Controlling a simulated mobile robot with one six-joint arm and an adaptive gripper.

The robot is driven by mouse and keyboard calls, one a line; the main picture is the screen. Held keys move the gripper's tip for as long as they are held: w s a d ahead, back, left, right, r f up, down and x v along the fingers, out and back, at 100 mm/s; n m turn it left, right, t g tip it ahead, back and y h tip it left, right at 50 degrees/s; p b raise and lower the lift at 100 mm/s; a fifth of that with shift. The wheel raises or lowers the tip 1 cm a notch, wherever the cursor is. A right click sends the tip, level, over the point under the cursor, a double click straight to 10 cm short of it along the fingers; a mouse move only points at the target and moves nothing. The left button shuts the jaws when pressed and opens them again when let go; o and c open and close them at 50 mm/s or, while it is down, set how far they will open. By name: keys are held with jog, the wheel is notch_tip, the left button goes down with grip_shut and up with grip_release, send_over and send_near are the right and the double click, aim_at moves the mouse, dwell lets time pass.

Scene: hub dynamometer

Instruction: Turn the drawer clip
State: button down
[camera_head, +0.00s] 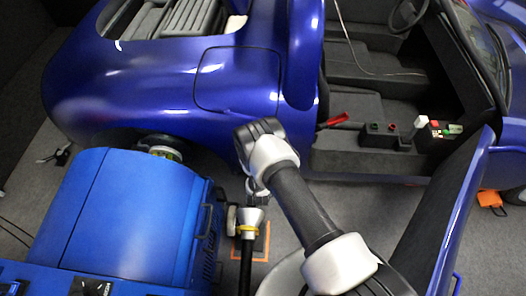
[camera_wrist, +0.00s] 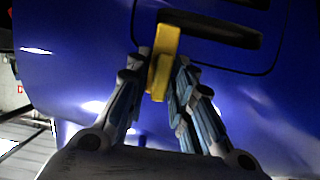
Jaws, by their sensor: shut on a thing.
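A yellow clip (camera_wrist: 164,50) stands out from a glossy blue panel (camera_wrist: 75,70) in the wrist view, its long side nearly upright and leaning slightly. My gripper (camera_wrist: 161,76) has its fingers on both sides of the clip, closed on its lower part. The clip's upper end shows above the fingertips. A dark slot-shaped recess (camera_wrist: 222,35) lies to the right of the clip inside a thin dark outline. In the head view the clip cannot be made out, and my arm hides much of the area beside the blue cabinet (camera_head: 125,215).
The blue cabinet has dark handles (camera_head: 207,222) on its right side. A blue car (camera_head: 150,85) stands behind it, with an open door (camera_head: 440,220) at the right. An orange-edged floor plate (camera_head: 265,240) lies by my arm. Grey floor shows between.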

jog(key=shift+w+r, duration=0.1)
dwell(0.4)
jog(key=c, duration=1.6)
grip_release()
jog(key=shift+c, duration=0.2)
jog(key=v, duration=1.2)
